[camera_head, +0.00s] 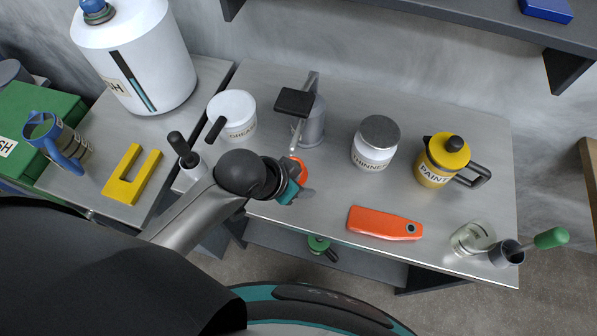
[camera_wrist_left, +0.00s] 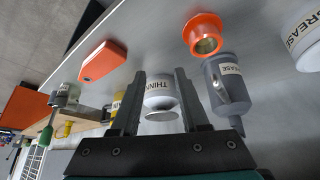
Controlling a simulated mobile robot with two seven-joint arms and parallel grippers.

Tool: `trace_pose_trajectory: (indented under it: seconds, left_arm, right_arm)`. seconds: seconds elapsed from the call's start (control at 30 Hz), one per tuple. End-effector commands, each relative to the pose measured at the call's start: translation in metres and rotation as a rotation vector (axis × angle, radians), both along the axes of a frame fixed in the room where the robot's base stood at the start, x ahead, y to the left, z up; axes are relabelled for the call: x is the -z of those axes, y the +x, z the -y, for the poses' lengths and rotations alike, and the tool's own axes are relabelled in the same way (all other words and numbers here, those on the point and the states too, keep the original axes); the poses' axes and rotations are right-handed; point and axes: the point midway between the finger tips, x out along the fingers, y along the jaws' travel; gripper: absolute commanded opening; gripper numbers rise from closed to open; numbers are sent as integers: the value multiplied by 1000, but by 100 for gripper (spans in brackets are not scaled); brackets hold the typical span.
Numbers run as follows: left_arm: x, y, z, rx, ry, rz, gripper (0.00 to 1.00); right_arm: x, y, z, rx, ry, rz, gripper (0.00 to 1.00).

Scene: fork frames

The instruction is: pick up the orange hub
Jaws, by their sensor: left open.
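The orange hub (camera_head: 302,167) stands on the steel table, mostly hidden behind my left gripper in the head view. The left wrist view shows it clearly as an orange flanged ring (camera_wrist_left: 205,32) with a dark centre opening, at the upper right of that picture. My left gripper (camera_head: 297,192) is open and empty, close to the hub on its near side in the head view. In the wrist view its two dark fingers (camera_wrist_left: 159,78) stand apart, and the hub lies beyond and to the right of them, not between them. My right gripper is not in view.
A grey container (camera_head: 312,122) with a black-topped tool stands just behind the hub. Also on the table are a white grease jar (camera_head: 236,108), a thinner jar (camera_head: 376,145), a yellow paint pot (camera_head: 437,165) and an orange-red box (camera_head: 384,224).

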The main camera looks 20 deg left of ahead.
Motion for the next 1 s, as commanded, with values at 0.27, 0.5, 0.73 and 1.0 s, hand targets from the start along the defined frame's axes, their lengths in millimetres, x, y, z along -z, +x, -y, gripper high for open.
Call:
trace_pose_trajectory:
  seconds: [0.27, 0.5, 0.73, 1.0]
  left_arm:
    - [-26, 24, 15, 322, 11, 54, 45]
    - [-31, 31, -32, 427, 73, -8, 45]
    - [-35, 34, -78, 405, 104, -67, 45]
    - [-16, 38, -78, 396, 103, -82, 45]
  right_arm:
    - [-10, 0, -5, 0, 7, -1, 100]
    - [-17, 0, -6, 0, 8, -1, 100]
    - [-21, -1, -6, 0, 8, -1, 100]
    - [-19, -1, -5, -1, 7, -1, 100]
